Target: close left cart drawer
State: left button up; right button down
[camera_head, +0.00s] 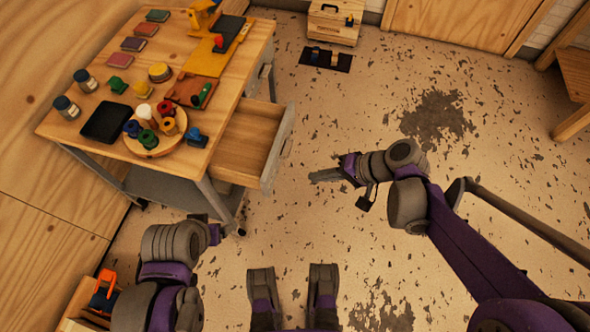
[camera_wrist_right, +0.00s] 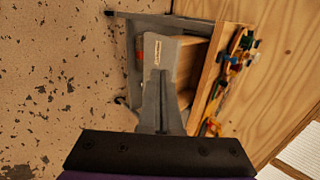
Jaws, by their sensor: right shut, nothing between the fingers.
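The cart (camera_head: 62,137) has a wooden top and grey legs and stands at the left in the head view. Its open drawer (camera_head: 243,142), with a wooden inside and a grey front, sticks out to the right; it looks empty. My right gripper (camera_head: 312,177) is shut and empty, to the right of the drawer front and apart from it in the head view. In the right wrist view, the shut fingers (camera_wrist_right: 161,75) point toward the grey drawer front (camera_wrist_right: 180,28) and cover part of it. My left gripper (camera_head: 205,222) is beside the cart's near corner; its fingers are hidden.
Bottles, pads, a black tray (camera_head: 105,122) and a round board (camera_head: 155,142) with spools crowd the cart top. A wooden box (camera_head: 335,22) and dark mat (camera_head: 325,59) lie at the back. A wooden bench (camera_head: 575,80) is far right.

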aim_at(222, 169)
jog(key=shift+a+r+b+x, duration=0.35)
jog(key=shift+b+x, duration=0.15)
jog(key=shift+x, duration=1.55)
jog(key=shift+a+r+b+x, duration=0.35)
jog(key=shift+b+x, duration=0.15)
jog(key=shift+x, duration=1.6)
jog(key=shift+a+r+b+x, duration=0.35)
jog(key=shift+b+x, duration=0.15)
jog(key=shift+x, duration=1.55)
jog(key=shift+d, duration=0.1)
jog(key=w+a, duration=0.1)
jog(key=a, duration=0.3)
jog(key=w+a, duration=0.2)
jog(key=a, duration=0.2)
jog(key=w+a, duration=0.1)
jog(key=a, duration=0.4)
jog(key=shift+w+a, duration=0.1)
jog(key=shift+w, duration=0.1)
